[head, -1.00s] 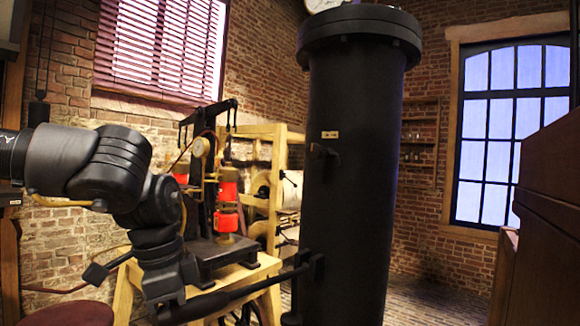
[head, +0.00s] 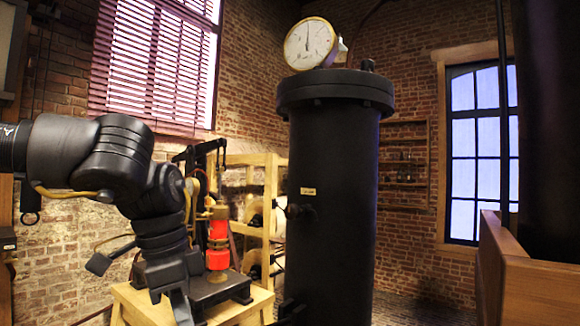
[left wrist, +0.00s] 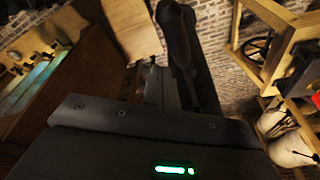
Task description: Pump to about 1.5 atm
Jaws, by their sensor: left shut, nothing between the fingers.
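A tall black cylinder (head: 335,180) with a flanged lid stands in the middle of the head view. A round white gauge (head: 308,44) with a brass rim sits above it; its needle points about straight up, and its numbers are too small to read. A valve-like fitting (head: 300,212) sits on the cylinder's side below a small label. My left arm hangs left of the cylinder in the head view. My left gripper (left wrist: 152,85) is shut and empty in the left wrist view, beside a long black bar (left wrist: 180,40). I cannot tell whether they touch. My right gripper is out of view.
A wooden stand (head: 245,308) carries an apparatus with a red cylinder (head: 218,245) behind my left arm. A wooden cabinet (head: 530,285) is at the lower right. A large dark shape blocks the far right. Shelves (head: 405,150) hang on the brick wall.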

